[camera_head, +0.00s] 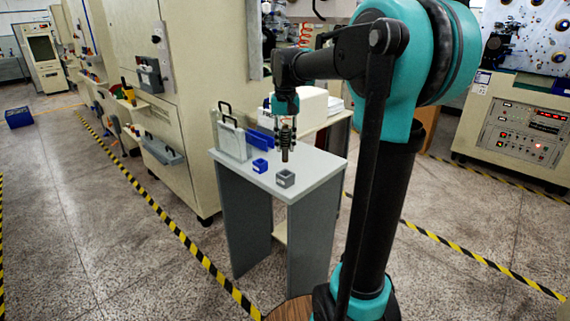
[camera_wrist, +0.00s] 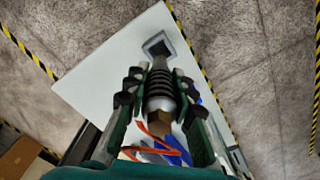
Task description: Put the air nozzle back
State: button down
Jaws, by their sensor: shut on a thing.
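My gripper (camera_head: 284,128) is above the small grey table and shut on the air nozzle (camera_head: 285,155). The nozzle hangs upright, tip down. In the wrist view the nozzle (camera_wrist: 160,92), with dark ribs and a brass nut, sits between the two fingers (camera_wrist: 160,85). A small grey square holder (camera_head: 285,180) stands on the table near its front edge, a little below the nozzle tip. It also shows in the wrist view (camera_wrist: 151,43), just beyond the tip. The tip appears apart from it; its opening is partly hidden in the wrist view.
A small blue holder (camera_head: 260,166) stands left of the grey one on the table (camera_head: 317,164). A grey case with a handle (camera_head: 231,139) and a blue piece (camera_head: 261,140) stand behind. An orange hose (camera_wrist: 150,135) runs beside the fingers. Beige machines stand left.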

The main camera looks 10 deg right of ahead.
aim_at(286, 128)
jog(key=shift+f, duration=3.7)
jog(key=shift+f, duration=0.35)
jog(key=shift+f, duration=0.25)
jog(key=c, duration=1.3)
grip_release()
notch_tip(286, 128, up, 13)
jog(key=shift+r, duration=0.1)
jog(key=s+d+f+t, duration=0.1)
jog(key=s+f, duration=0.6)
jog(key=f, duration=0.2)
jog(key=s+d+f+n+t, duration=0.1)
jog(key=s+f, duration=0.6)
jog(key=f, duration=0.2)
jog(key=s+d+f+t, duration=0.2)
jog(key=s+f, duration=0.6)
jog(key=f, duration=0.1)
jog(key=shift+f+n, duration=0.35)
jog(key=shift+n, duration=0.05)
